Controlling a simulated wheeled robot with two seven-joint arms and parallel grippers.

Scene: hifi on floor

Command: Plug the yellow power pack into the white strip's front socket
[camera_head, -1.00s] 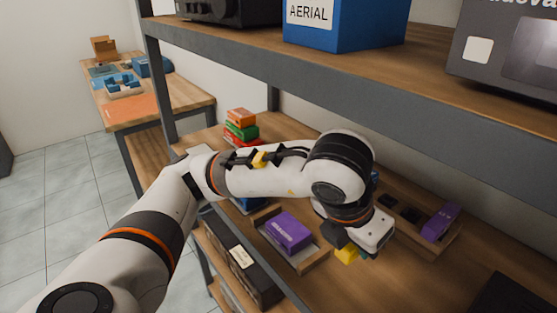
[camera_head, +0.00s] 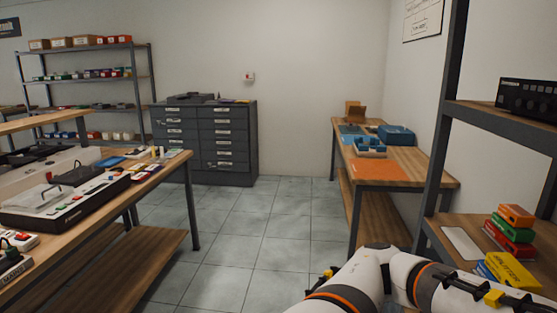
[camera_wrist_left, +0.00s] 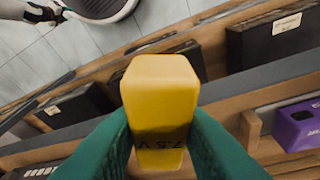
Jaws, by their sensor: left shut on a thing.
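The yellow power pack (camera_wrist_left: 160,100), marked "7.5 V", is between the green fingertips of my left gripper (camera_wrist_left: 160,135) in the left wrist view. The gripper is shut on it and holds it in front of the shelf. In the head view the left arm shows at the bottom right, but its gripper and the pack are out of frame. What looks like my right gripper (camera_wrist_left: 45,13) shows small at the top left of the wrist view; its jaws are unclear. A white block with red and green parts (camera_head: 18,241) is on the left bench; I cannot tell whether it is the strip.
The left bench (camera_head: 165,167) carries a large device (camera_head: 65,200) and a MAINS box (camera_head: 13,268). Drawer cabinet (camera_head: 205,140) and far bench (camera_head: 405,175) stand behind. Tiled floor (camera_head: 225,215) between is free. The wrist view shows a purple box (camera_wrist_left: 298,125) on the shelf.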

